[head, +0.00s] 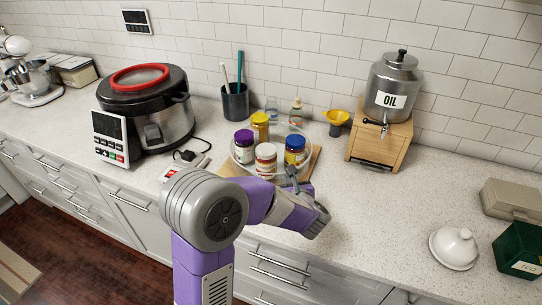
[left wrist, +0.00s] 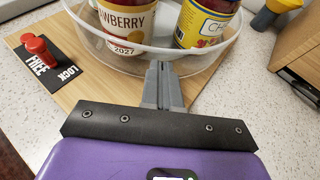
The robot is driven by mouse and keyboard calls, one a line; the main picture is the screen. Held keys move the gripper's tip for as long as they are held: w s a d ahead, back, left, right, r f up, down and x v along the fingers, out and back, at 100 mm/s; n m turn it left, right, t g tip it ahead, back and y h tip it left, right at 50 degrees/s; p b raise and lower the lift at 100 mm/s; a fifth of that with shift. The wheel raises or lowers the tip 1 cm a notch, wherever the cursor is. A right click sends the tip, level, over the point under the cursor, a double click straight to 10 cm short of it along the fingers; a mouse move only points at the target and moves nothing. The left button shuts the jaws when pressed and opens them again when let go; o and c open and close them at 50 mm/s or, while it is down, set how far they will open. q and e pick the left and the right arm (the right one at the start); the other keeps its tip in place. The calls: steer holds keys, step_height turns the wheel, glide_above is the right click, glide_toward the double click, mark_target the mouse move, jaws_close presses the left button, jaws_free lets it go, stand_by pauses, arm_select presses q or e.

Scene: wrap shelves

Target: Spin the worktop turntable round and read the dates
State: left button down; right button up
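The turntable is a clear round tray (head: 236,160) on a wooden board, and its rim also shows in the left wrist view (left wrist: 100,40). It carries a purple-lidded jar (head: 244,144), a yellow-lidded jar (head: 260,124), a white-lidded jar (head: 265,160) and a blue-lidded jar (head: 295,150). In the left wrist view, a strawberry jar (left wrist: 128,20) shows "2027" low on its label. Beside it is a yellow-labelled jar (left wrist: 205,25) with no date I can read. My left gripper (left wrist: 162,68) has its fingers together at the tray's near wall; I cannot tell whether they touch. My right gripper is out of view.
A FREE/LOCK plate (left wrist: 55,68) with a red knob (left wrist: 38,45) sits on the board's left. A cooker (head: 150,105) and utensil cup (head: 236,100) stand behind left.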

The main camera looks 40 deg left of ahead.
arm_select(q)
steer(key=shift+s+a, duration=0.45)
steer(key=shift+s, duration=0.15)
steer(key=shift+a, duration=0.1)
steer(key=shift+s+a, duration=0.1)
steer(key=shift+s, duration=0.1)
steer(key=shift+s+d+b, duration=0.35)
steer(key=shift+s+d, duration=0.9)
steer(key=p+v, duration=0.1)
steer(key=v, duration=0.6)
steer(key=shift+s+d+p, duration=0.15)
steer(key=shift+s+p, duration=0.05)
steer(key=shift+p, duration=0.2)
steer(key=shift+r, duration=0.1)
